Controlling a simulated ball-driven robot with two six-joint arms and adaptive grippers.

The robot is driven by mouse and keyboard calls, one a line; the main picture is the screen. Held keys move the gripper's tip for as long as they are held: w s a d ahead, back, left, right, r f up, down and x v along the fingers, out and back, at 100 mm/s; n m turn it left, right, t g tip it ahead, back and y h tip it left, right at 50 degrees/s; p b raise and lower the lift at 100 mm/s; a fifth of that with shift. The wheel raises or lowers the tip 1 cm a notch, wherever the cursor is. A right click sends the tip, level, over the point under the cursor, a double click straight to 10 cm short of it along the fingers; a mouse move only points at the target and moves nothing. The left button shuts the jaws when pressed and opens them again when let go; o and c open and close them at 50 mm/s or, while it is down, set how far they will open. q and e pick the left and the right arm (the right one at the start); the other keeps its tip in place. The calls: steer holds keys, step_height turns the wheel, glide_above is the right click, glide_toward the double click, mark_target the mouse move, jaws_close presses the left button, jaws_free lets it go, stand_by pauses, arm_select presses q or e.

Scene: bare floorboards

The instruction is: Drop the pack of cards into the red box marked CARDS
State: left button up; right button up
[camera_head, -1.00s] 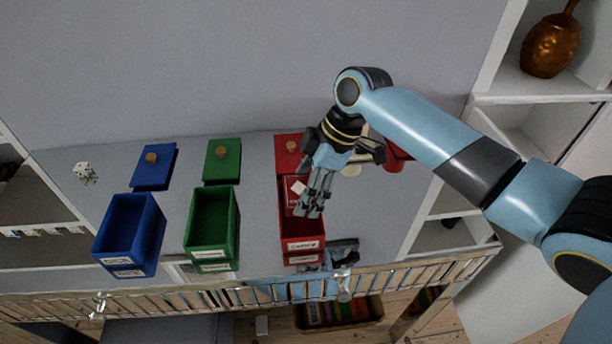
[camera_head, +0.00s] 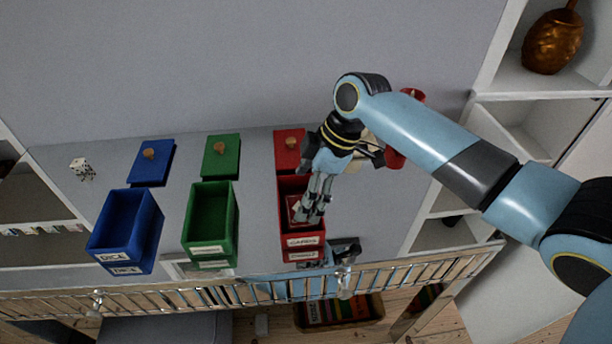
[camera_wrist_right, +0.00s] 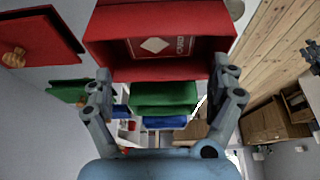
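The red box marked CARDS (camera_head: 303,241) stands open on the grey table, right of the green box. Its red lid (camera_head: 289,148) with a wooden knob lies behind it. The red pack of cards (camera_head: 294,205) is inside the box. In the right wrist view the pack (camera_wrist_right: 160,46) shows a white diamond and lettering. My right gripper (camera_head: 313,215) points down at the box, partly hiding the pack. In the wrist view its two fingers (camera_wrist_right: 163,75) are wide apart with nothing clasped between them.
The blue box marked DICE (camera_head: 125,225) and the green box (camera_head: 211,225) stand open to the left, lids behind them. Dice (camera_head: 82,168) lie at the far left. A red object (camera_head: 394,159) is partly behind my right arm. A railing (camera_head: 200,295) runs along the front.

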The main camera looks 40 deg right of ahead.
steer(key=shift+o, duration=0.2)
steer(key=v, duration=1.2)
stand_by(0.4)
